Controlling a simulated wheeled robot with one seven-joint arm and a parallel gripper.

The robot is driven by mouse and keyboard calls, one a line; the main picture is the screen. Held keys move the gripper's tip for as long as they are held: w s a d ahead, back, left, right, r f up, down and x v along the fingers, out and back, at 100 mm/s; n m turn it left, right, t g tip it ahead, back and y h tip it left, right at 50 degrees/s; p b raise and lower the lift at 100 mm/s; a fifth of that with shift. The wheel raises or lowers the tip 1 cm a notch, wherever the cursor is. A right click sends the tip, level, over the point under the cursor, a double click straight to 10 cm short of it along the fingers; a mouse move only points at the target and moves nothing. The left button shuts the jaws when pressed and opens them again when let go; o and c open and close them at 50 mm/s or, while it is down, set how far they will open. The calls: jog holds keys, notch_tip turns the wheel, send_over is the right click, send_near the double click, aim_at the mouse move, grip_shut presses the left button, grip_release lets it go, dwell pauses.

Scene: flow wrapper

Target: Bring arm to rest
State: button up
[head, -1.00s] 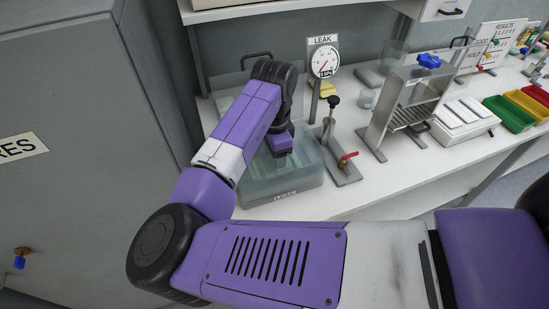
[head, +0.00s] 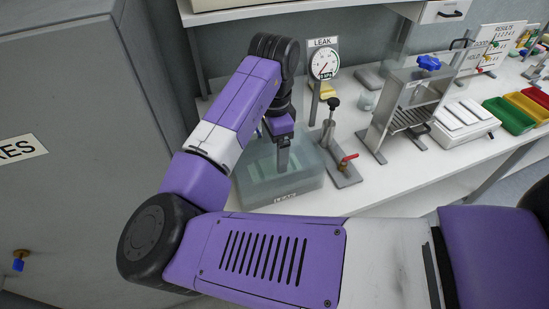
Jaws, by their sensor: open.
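My purple and black arm reaches from the lower right over to the bench. My gripper (head: 282,167) points down over the clear, open-topped tank (head: 279,193) at the left end of the bench. A grey finger shows in front of the tank's far part; its tip is at or just above the inside of the tank, and I cannot tell its exact height. The gripper is open, and I see nothing held in it.
The leak gauge (head: 323,63) and a stand with a red-handled valve (head: 345,162) are close on the right of the tank. A metal rack (head: 405,105) is further right. A tall grey cabinet (head: 75,120) is on the left. A shelf (head: 290,12) hangs above.

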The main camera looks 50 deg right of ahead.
jog(key=shift+r, duration=1.25)
